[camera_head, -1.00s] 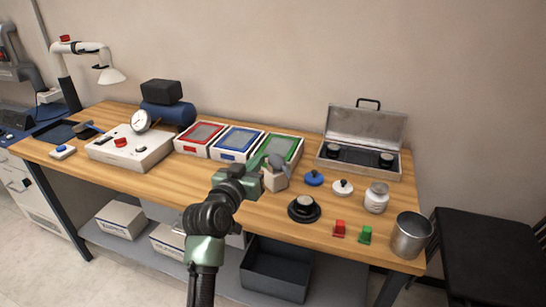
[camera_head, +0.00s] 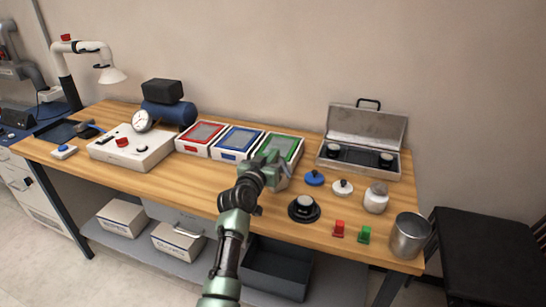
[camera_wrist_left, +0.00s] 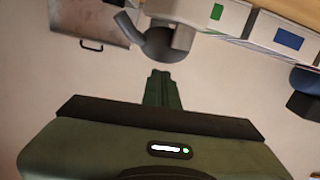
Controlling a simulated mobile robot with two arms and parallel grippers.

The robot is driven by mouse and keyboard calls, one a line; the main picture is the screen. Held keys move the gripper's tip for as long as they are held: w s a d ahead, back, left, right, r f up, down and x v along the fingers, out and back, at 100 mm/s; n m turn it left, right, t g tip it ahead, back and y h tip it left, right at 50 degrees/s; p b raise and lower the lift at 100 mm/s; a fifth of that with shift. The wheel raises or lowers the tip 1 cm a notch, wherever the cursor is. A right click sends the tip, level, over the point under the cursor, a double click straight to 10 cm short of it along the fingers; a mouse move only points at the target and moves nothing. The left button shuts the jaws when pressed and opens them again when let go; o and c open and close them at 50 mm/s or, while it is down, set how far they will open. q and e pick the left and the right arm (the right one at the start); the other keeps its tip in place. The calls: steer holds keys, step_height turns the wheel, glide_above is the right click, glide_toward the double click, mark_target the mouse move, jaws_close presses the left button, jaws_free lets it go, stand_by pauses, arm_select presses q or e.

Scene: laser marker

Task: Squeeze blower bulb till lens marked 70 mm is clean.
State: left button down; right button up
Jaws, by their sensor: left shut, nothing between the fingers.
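The grey blower bulb (camera_wrist_left: 168,46) sits at its pale holder (camera_wrist_left: 184,12) in the left wrist view, just beyond the fingertips. In the head view my arm and gripper hide most of it. My left gripper (camera_head: 275,160) is in front of the green tray; its fingers (camera_wrist_left: 162,88) are together and empty. I cannot tell whether they touch the bulb. A black round lens (camera_head: 304,204) stands on a dark base near the front edge. Two more lenses lie in the open metal case (camera_head: 362,128). No 70 mm marking is readable. My right gripper is out of view.
Red (camera_head: 203,136), blue (camera_head: 237,141) and green (camera_head: 281,147) trays line the bench's middle. Blue (camera_head: 314,178) and white (camera_head: 343,187) knobbed pieces, a jar (camera_head: 376,199), red and green clips and a metal cup (camera_head: 410,236) stand right.

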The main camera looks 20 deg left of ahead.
arm_select(q)
steer(key=shift+f, duration=0.35)
steer(key=shift+f+b, duration=0.6)
steer(key=shift+f, duration=0.3)
steer(key=shift+d, duration=0.1)
